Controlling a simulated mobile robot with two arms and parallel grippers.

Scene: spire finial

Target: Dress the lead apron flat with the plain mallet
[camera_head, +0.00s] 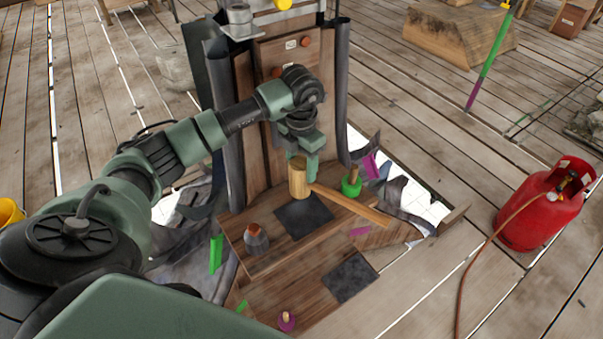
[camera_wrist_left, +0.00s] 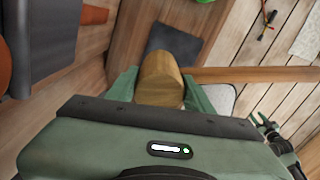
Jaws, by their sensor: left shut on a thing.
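My left gripper (camera_head: 306,170) is shut on the wooden mallet (camera_head: 298,181), pointing down in front of the boarded spire. In the left wrist view the round mallet head (camera_wrist_left: 160,80) sits between the two green fingers, and its handle (camera_wrist_left: 250,75) runs right. In the head view the handle slopes down to the right. The head is over or just behind a dark square patch (camera_head: 303,215) on a wooden ledge; I cannot tell if they touch. Grey, crumpled lead-like sheet (camera_head: 405,205) lies around the spire's base; which part is the apron is unclear.
A grey conical object (camera_head: 256,240) and a green-based peg (camera_head: 351,183) stand on the ledge. A second dark square (camera_head: 349,277) lies on the lower board. A red gas cylinder (camera_head: 540,205) with a hose stands right. White gaps open beside the base.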

